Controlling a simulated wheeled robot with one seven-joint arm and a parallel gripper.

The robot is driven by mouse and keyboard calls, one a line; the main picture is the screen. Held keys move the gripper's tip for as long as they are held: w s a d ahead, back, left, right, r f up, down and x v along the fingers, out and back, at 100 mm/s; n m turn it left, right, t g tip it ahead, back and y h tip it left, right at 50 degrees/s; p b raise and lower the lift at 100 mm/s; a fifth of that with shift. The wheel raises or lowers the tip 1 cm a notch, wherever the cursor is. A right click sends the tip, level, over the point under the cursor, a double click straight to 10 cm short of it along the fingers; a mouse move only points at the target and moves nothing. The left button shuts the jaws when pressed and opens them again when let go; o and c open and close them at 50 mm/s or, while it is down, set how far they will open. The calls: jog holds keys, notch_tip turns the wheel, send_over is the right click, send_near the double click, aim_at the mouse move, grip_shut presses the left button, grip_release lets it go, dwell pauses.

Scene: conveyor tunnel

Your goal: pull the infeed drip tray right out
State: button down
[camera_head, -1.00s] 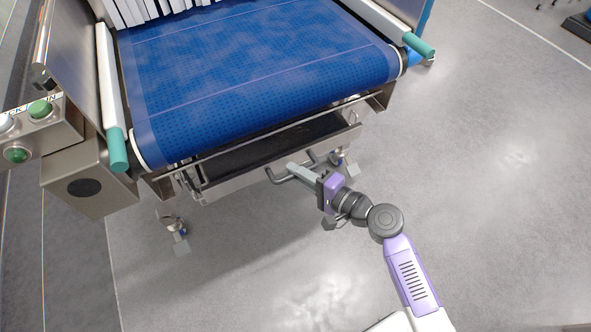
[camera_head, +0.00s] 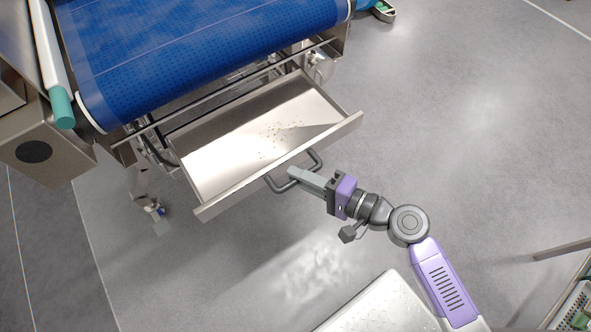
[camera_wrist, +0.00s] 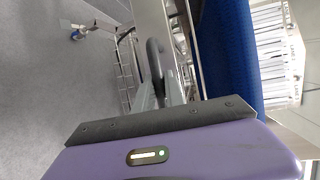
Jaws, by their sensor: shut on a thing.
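The infeed drip tray (camera_head: 225,158) is a shallow metal tray sticking out from under the blue conveyor belt. Its floor shows, with small dark crumbs on it. A dark bar handle (camera_head: 274,187) is on its front wall. My gripper (camera_head: 293,174) is shut on this handle at the front of the tray. The wrist view also shows the handle (camera_wrist: 154,58), at my gripper's fingers. The tray's back end is near or under the conveyor frame, and I cannot tell whether it is still supported there.
The blue belt (camera_head: 200,45) lies above and behind the tray. A control housing (camera_head: 40,150) stands at the left. A pale tread plate (camera_head: 375,305) is at the bottom. Grey floor is clear to the right.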

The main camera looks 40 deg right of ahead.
jog(key=c, duration=1.4)
grip_release()
jog(key=b+v, duration=0.1)
jog(key=v, duration=0.6)
jog(key=shift+s+d, duration=0.15)
jog(key=shift+s, duration=0.15)
jog(key=shift+r, duration=0.1)
